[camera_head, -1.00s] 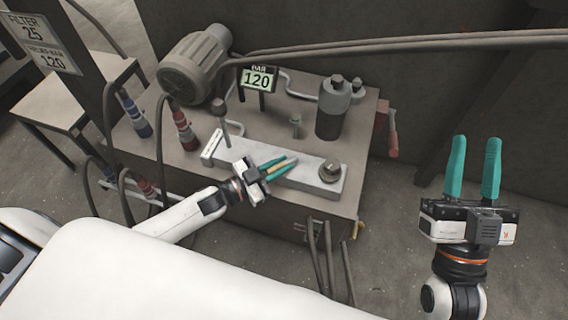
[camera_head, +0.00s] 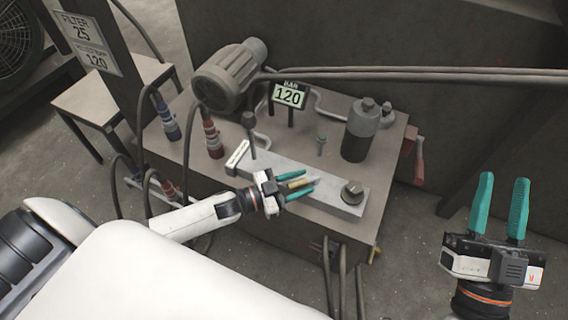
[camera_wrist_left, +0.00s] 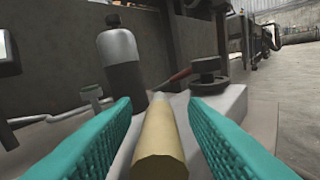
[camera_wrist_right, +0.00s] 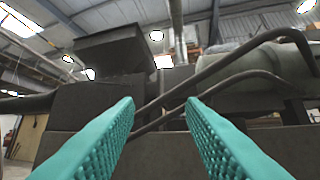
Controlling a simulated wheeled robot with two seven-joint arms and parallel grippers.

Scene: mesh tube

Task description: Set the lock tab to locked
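My left gripper (camera_head: 296,185) is over the long grey block (camera_head: 325,196) on the bench. Its teal fingers are open on either side of a tan rod-like piece (camera_head: 303,183). In the left wrist view this piece (camera_wrist_left: 161,145) lies between the fingers, with gaps beside it. A dark round knob (camera_head: 352,191) sits on the block's right end; it also shows in the left wrist view (camera_wrist_left: 207,76). A dark-knobbed lever (camera_head: 250,122) stands near the block's left end. I cannot tell which part is the lock tab. My right gripper (camera_head: 500,212) is open and empty, right of the bench.
A motor (camera_head: 229,78), a display reading 120 (camera_head: 289,95) and a grey cylinder (camera_head: 360,132) stand behind the block. Red (camera_head: 212,139) and blue (camera_head: 167,120) hose fittings are at left. A red handle (camera_head: 419,160) hangs off the bench's right side. Floor at right is clear.

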